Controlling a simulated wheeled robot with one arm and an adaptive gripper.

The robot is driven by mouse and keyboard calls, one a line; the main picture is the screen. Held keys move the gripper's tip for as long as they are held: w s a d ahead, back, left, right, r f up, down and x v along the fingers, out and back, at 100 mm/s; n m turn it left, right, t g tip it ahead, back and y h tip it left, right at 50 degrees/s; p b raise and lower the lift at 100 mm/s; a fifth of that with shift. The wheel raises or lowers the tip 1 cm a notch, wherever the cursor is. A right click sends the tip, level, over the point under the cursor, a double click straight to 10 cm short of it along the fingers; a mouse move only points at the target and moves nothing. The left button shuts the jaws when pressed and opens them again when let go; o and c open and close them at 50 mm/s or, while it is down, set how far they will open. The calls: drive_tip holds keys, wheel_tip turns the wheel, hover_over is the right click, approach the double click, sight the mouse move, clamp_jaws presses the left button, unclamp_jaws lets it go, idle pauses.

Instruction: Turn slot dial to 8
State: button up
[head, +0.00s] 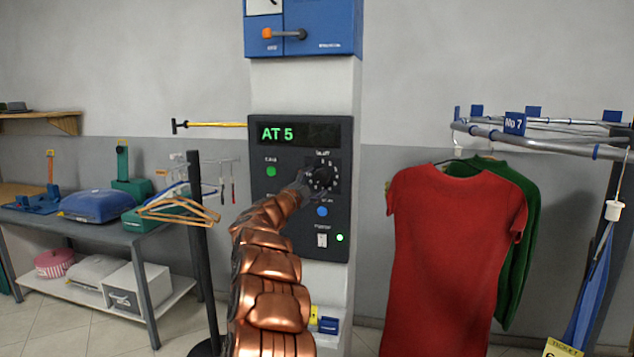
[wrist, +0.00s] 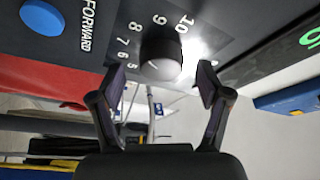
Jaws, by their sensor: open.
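The slot dial (wrist: 161,57) is a round dark knob on the black control panel (head: 262,225), ringed by white numbers; 5 to 10 are readable in the wrist view. Its pointer mark is not clear. In the head view the dial (head: 323,176) is partly covered by my gripper (head: 304,186). My gripper (wrist: 163,74) is open, with one finger on each side of the knob; I cannot tell whether either finger touches it. The panel's display (head: 298,133) reads "AT 5" in green.
A green button (head: 271,171), a blue button (head: 322,211) and a power switch (head: 322,240) sit near the dial. A blue box (head: 304,28) is above. Right stands a rail (head: 540,140) with red (head: 455,260) and green garments; left, hangers (head: 180,212) and a shelf table.

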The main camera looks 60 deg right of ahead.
drive_tip(key=a+f, duration=0.1)
drive_tip(key=a, duration=0.9)
drive_tip(key=shift+f, duration=0.4)
drive_tip(key=shift+s+a, duration=0.1)
